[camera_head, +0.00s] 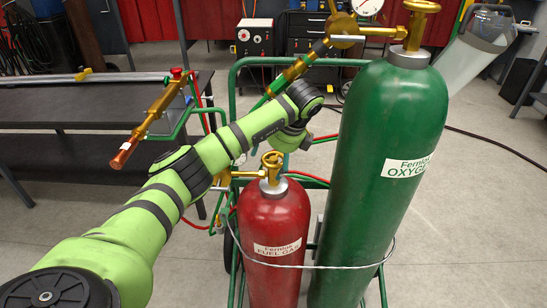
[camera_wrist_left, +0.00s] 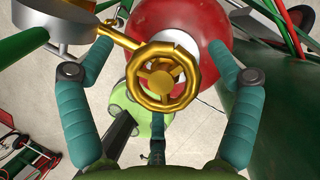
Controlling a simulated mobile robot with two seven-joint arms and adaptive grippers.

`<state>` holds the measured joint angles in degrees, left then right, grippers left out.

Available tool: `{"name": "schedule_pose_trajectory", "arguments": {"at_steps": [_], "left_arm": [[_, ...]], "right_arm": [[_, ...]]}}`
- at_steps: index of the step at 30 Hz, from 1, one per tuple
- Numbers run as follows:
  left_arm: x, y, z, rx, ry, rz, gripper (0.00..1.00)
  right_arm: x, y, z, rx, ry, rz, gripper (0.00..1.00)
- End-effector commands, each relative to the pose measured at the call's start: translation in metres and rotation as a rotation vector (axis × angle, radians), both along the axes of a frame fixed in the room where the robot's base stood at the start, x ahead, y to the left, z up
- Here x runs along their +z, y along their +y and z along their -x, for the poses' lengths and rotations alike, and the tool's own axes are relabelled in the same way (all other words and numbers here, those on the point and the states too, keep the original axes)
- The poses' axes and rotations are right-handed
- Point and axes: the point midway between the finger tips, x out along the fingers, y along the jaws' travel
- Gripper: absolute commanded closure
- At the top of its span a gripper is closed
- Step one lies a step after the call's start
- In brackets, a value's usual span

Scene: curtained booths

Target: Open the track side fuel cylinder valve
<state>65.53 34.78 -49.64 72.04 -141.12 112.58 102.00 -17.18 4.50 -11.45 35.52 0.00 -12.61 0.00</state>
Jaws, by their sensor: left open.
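The red fuel gas cylinder (camera_head: 273,235) stands in a cart at the lower middle of the head view. Its brass valve handwheel (camera_head: 272,160) is on top; in the left wrist view the handwheel (camera_wrist_left: 162,75) fills the middle, with the red cylinder top (camera_wrist_left: 180,22) behind it. My left gripper (camera_wrist_left: 162,50) is open, with teal fingers on either side of the handwheel and visible gaps between. In the head view my left arm reaches over from the left, its hand behind and above the fuel valve, mostly hidden. My right gripper is not in view.
A taller green oxygen cylinder (camera_head: 380,170) stands close on the right, with its own brass valve (camera_head: 415,25). A brass torch (camera_head: 150,120) is by a dark table (camera_head: 60,110) at left. Red and green hoses and a wire strap run around the cart.

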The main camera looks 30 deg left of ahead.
Motion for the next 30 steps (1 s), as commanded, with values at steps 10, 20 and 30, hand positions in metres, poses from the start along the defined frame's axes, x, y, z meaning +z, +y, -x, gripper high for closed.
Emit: {"name": "schedule_pose_trajectory", "arguments": {"at_steps": [10, 20, 30], "left_arm": [[0.034, -0.013, 0.000, -0.004, -0.006, -0.002, 0.10], [0.066, -0.026, 0.003, 0.000, -0.003, -0.001, 0.10], [0.069, -0.028, 0.003, 0.001, 0.000, 0.000, 0.10]], "right_arm": [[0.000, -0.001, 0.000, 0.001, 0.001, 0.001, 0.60], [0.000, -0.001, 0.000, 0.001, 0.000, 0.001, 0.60], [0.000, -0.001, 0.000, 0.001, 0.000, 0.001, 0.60]]}}
